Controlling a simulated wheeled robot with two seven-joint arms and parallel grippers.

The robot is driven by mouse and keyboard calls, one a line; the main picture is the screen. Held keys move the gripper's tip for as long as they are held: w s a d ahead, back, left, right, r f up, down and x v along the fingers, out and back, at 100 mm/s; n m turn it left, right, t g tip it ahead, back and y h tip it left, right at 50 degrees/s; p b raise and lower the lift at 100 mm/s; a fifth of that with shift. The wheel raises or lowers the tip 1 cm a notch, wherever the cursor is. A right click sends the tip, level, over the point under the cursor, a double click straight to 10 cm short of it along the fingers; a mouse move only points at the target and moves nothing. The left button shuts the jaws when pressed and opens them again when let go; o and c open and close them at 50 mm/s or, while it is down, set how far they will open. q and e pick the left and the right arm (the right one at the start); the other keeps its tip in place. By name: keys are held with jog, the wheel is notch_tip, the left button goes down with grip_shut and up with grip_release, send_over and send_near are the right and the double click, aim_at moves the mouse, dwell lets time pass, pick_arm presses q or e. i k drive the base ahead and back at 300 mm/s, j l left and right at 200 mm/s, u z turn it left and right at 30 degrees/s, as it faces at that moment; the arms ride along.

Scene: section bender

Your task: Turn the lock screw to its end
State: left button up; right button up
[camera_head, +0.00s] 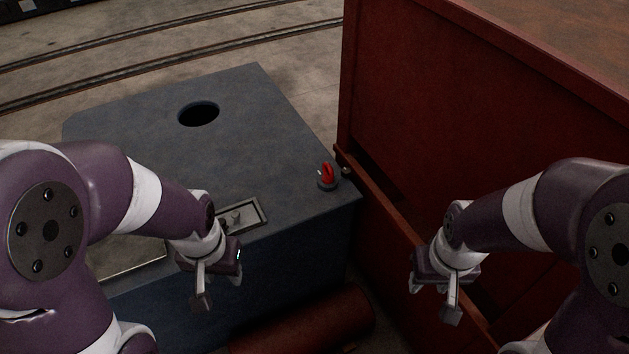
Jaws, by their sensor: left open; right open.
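A blue-grey machine cabinet (270,120) stands in the middle of the head view. On its top near the right corner is a red knob or handle (327,174) on a dark round base. A framed recess (252,216) near the front edge holds a small grey part (236,216). I cannot tell which part is the lock screw. My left gripper (219,290) is open and empty, pointing down in front of the cabinet's front edge and partly covering the recess area. My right gripper (434,298) is open and empty, in front of the red housing, well apart from the knob.
A tall dark red housing (420,110) stands close against the cabinet's right side. A red cylinder (315,322) lies low in front of the cabinet. The cabinet top has a round dark hole (198,113) and is otherwise mostly clear. Rails (150,74) run across the floor behind.

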aim_at(345, 172)
jog(key=i+l+u, duration=0.1)
jog(key=u, duration=0.3)
jog(key=l+u, duration=0.4)
jog(key=i+l+u, duration=0.1)
jog(key=u, duration=0.3)
jog(key=l+u, duration=0.4)
